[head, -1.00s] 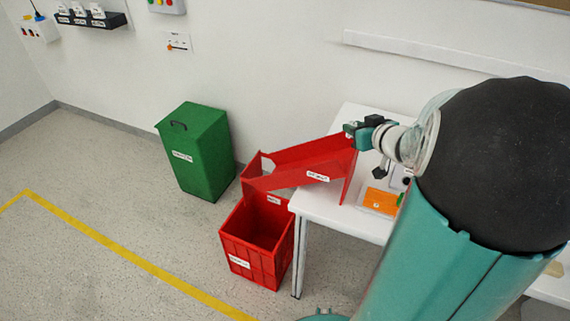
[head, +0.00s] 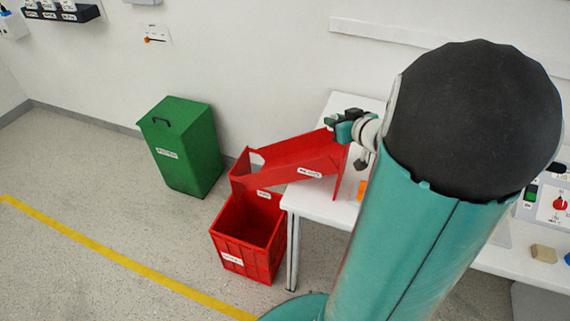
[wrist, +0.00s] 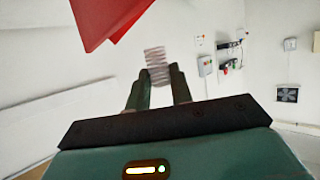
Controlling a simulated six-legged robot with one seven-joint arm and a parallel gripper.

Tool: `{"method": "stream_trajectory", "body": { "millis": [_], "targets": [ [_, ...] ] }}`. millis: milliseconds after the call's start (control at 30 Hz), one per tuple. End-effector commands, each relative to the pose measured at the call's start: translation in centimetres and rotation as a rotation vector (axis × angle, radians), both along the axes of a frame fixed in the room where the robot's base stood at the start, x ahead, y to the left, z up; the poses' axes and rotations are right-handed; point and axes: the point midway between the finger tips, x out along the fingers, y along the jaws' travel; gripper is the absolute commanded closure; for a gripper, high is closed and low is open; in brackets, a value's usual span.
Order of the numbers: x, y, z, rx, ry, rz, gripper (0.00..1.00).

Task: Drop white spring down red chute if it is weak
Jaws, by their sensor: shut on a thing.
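The white spring (wrist: 156,60) shows in the wrist view between the two fingertips of my gripper (wrist: 158,82), which is shut on it. Its coils stick out past the fingers. In the head view my gripper (head: 337,122) is at the upper right end of the red chute (head: 300,160), and the spring cannot be made out there. The chute slopes down to the left, with its low end above a red crate (head: 217,240) on the floor. A red part (wrist: 105,18) at the top left of the wrist view looks like the chute.
A white table (head: 312,203) bears the chute. A green bin (head: 187,150) stands on the floor by the wall. My arm hides much of the table. At right are a panel with a red knob (head: 560,203) and a tan block (head: 543,253).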

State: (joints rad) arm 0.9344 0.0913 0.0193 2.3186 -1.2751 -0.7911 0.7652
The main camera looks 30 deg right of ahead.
Motion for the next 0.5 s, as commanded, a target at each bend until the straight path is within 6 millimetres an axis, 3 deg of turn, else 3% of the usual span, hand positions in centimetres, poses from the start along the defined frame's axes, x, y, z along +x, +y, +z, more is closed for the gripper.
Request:
{"method": "stream_trajectory", "body": {
  "millis": [200, 467, 500],
  "targets": [
    [0.2, 0.0, -1.5, 0.000, 0.000, 0.000, 1.00],
    [0.5, 0.0, -1.6, -0.001, 0.000, 0.002, 1.00],
    [0.6, 0.0, -1.6, -0.001, 0.000, 0.003, 0.74]
  ]
}}
